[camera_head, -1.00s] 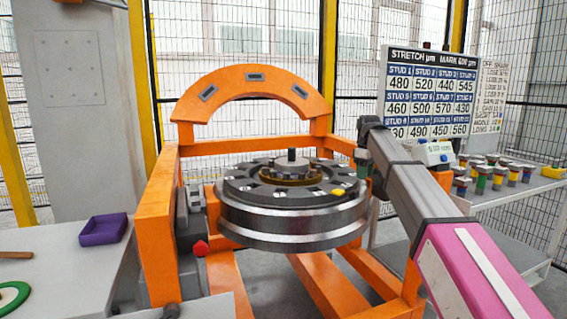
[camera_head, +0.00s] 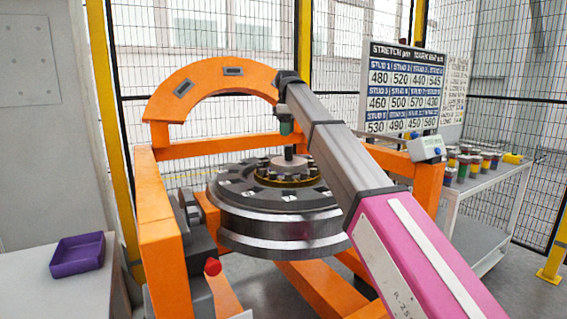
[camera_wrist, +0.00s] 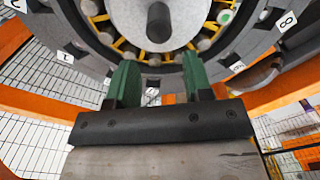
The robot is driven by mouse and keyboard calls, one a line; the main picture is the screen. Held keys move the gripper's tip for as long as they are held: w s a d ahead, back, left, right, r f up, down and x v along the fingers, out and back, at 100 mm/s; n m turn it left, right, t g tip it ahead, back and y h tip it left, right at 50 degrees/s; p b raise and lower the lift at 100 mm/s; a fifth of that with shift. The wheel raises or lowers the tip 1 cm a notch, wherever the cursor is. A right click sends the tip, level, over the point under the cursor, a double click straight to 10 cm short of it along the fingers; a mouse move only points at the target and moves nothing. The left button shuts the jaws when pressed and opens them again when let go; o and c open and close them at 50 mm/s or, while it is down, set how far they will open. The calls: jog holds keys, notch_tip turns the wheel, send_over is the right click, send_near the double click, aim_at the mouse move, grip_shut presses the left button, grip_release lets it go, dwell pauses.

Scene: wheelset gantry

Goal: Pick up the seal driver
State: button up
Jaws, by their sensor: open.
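What looks like the seal driver is a grey disc with a dark upright post (camera_head: 289,153) at the centre of the wheel hub. In the wrist view its pale disc (camera_wrist: 180,12) and dark post show at the top, beyond the fingertips. My gripper (camera_head: 286,128) is near the post's top in the head view; its exact distance is unclear. In the wrist view my gripper (camera_wrist: 160,78) has two green fingers spread apart, with nothing between them. The post appears apart from the fingers, roughly in line with the gap.
The steel wheel (camera_head: 275,228) lies flat in an orange frame (camera_head: 160,225) with an arch (camera_head: 205,82) behind. Around the hub are studs and number tags. A purple tray (camera_head: 78,256) is at left; a rack of coloured pots (camera_head: 470,165) is at right.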

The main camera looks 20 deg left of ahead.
aim_at(289, 155)
notch_tip(289, 155, down, 5)
jog(key=shift+d+f, duration=0.1)
jog(key=f, duration=0.5)
jog(key=shift+d, duration=0.3)
jog(key=shift+r, duration=0.1)
grip_shut()
